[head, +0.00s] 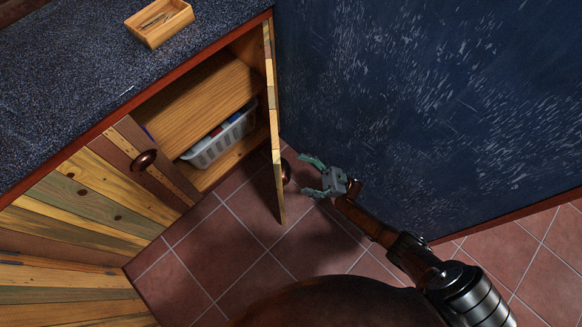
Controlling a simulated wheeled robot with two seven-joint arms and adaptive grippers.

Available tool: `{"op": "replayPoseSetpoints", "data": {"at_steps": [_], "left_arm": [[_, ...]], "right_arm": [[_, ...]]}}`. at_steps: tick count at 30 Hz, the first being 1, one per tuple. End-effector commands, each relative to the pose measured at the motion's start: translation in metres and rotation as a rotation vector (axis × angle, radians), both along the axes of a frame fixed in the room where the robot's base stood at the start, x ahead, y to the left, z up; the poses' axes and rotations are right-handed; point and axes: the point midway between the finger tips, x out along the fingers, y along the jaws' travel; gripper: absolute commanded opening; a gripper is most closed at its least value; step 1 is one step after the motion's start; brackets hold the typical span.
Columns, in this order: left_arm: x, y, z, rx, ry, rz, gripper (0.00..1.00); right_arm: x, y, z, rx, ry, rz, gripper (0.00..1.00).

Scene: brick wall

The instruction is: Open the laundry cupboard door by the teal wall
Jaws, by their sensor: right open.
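The cupboard door (273,110) by the dark blue-teal wall (420,100) stands open, swung out from the cabinet and seen nearly edge-on. Its dark round knob (286,172) shows on the side facing the wall. My right gripper (306,176) is open and empty, between the door and the wall. Its teal fingers point left toward the knob, with what looks like a small gap. Behind the door, the cupboard interior shows a wooden shelf (195,100) and a white basket (222,140). My left gripper is not in view.
A wooden tray (160,22) stands on the dark speckled countertop (70,75). A neighbouring plank door (120,190) with a round knob (145,160) is shut. The tiled floor (235,235) in front of the cabinet is clear.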

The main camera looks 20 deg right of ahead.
Motion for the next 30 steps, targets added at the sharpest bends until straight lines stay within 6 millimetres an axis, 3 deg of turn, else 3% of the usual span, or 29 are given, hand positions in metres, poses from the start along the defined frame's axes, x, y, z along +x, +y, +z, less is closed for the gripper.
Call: {"op": "replayPoseSetpoints", "data": {"at_steps": [6,12,24,30], "left_arm": [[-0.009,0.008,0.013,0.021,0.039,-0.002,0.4],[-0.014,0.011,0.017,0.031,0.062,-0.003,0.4],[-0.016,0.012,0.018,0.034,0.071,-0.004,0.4],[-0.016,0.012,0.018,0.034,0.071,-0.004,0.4]], "right_arm": [[0.008,0.024,0.028,0.003,-0.005,-0.002,0.75],[0.014,0.04,0.044,0.002,-0.001,-0.002,0.75],[0.016,0.045,0.048,0.0,0.001,-0.004,0.75],[0.016,0.045,0.048,0.0,0.001,-0.004,0.61]]}}
